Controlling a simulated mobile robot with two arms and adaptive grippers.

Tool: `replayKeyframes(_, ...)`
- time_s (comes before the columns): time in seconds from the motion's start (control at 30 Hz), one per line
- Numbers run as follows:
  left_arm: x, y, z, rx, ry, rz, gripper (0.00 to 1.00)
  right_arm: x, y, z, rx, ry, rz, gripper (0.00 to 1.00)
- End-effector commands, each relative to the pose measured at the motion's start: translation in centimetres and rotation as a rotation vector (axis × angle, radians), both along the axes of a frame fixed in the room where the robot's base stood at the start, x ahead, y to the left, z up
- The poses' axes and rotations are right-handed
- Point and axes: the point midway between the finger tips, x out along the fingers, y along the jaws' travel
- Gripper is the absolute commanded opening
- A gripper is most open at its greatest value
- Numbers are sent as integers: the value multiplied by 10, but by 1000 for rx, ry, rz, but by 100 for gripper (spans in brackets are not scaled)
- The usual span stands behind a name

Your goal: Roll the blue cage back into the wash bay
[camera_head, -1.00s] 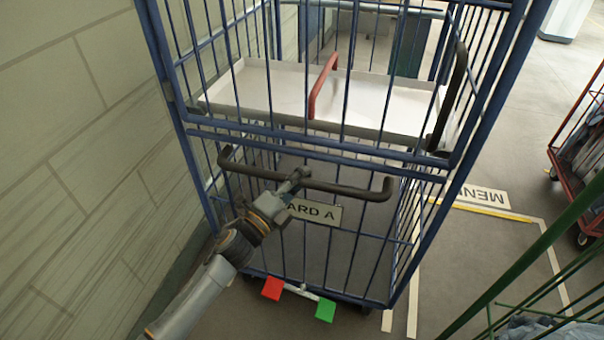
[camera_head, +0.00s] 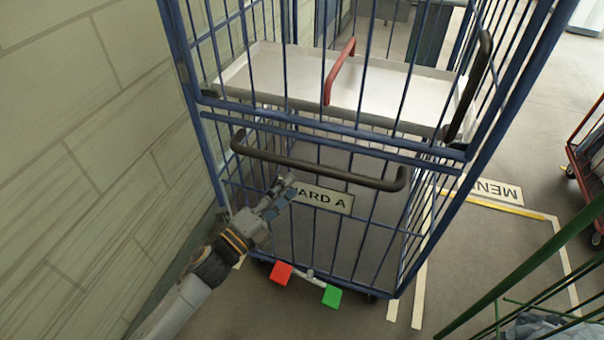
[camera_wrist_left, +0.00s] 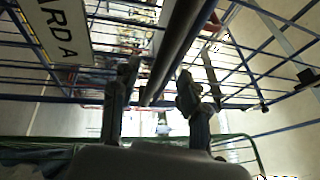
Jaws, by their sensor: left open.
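The blue cage (camera_head: 384,150) stands upright before me in the head view, beside the tiled wall. A dark handle bar (camera_head: 318,170) runs across its near side, above a plate ending in "ARD A" (camera_head: 326,199). My left gripper (camera_head: 283,190) is open just below the bar's left half and covers the start of the plate. In the left wrist view the bar (camera_wrist_left: 183,45) runs beyond and between the open fingers (camera_wrist_left: 157,98), and the plate (camera_wrist_left: 62,28) is at upper left; contact cannot be told. My right gripper is not in view.
A red pedal (camera_head: 281,272) and a green pedal (camera_head: 331,296) sit at the cage's foot. The tiled wall (camera_head: 90,130) is close at left. A green cage (camera_head: 525,275) is at lower right, a red one (camera_head: 590,150) beyond. Taped floor lies between.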

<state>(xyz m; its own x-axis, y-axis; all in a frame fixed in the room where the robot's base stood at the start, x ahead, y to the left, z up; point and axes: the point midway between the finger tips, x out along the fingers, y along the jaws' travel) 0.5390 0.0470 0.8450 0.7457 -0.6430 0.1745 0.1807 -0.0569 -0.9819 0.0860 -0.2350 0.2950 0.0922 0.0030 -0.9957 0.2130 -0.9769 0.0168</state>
Motion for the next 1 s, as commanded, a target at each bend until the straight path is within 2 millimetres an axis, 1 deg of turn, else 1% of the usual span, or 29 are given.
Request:
replayKeyframes(0.03,-6,5,-2,1,1,0,45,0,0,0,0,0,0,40)
replayKeyframes(0.1,-12,11,-4,0,1,1,45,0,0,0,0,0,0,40)
replayKeyframes(0.23,-18,16,-4,1,-1,0,45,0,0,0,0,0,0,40)
replayKeyframes(0.8,-18,18,-7,-2,8,3,45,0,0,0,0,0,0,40)
replayKeyframes(0.87,-16,21,-16,-12,39,17,45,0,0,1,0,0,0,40)
replayKeyframes(0.93,-12,30,-37,-35,115,49,45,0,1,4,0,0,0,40)
replayKeyframes(0.97,-10,36,-50,-51,162,69,45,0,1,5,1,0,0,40)
replayKeyframes(1.0,-7,45,-72,-75,235,103,45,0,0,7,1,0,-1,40)
